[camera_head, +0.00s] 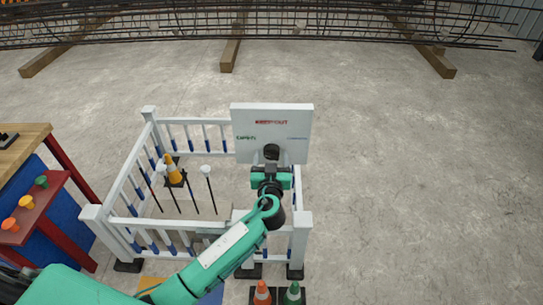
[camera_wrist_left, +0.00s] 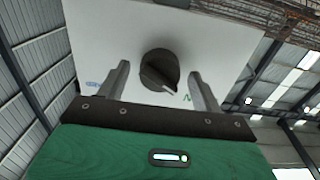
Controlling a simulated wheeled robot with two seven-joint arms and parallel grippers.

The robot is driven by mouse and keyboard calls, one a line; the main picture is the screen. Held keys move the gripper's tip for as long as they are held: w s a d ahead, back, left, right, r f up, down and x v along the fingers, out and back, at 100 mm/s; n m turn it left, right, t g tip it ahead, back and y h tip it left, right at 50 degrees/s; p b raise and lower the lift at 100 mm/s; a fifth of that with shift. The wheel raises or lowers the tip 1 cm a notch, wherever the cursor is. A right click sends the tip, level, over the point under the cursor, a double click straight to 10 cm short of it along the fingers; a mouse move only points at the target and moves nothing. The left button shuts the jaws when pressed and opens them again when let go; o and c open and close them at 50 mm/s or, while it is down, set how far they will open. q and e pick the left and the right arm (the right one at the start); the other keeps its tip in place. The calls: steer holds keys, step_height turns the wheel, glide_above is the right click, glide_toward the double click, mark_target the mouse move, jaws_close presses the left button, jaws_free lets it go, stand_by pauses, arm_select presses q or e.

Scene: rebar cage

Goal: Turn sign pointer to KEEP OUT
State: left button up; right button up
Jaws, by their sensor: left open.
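The white sign board (camera_head: 293,119) stands on the fence, with red lettering at its top, green lettering at left and blue lettering at right. Its dark round knob (camera_head: 271,151) is low in the middle. In the left wrist view the knob (camera_wrist_left: 158,68) sits between the two fingers, with visible space on both sides. Its white pointer mark is toward the green lettering (camera_wrist_left: 187,98). Blue lettering (camera_wrist_left: 92,85) is on the other side. My left gripper (camera_head: 271,163) is open in front of the knob; contact cannot be told. My right gripper is out of view.
A white fence (camera_head: 126,180) encloses several thin posts and an orange cone (camera_head: 174,170). Orange (camera_head: 262,293) and green (camera_head: 293,293) cones stand at the front. A wooden bench (camera_head: 22,146) is at left, rebar (camera_head: 300,22) at the back. The floor at right is clear.

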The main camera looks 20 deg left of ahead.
arm_select(q)
steer(key=shift+c, duration=0.2)
steer(key=c, duration=0.9)
steer(key=shift+c, duration=0.2)
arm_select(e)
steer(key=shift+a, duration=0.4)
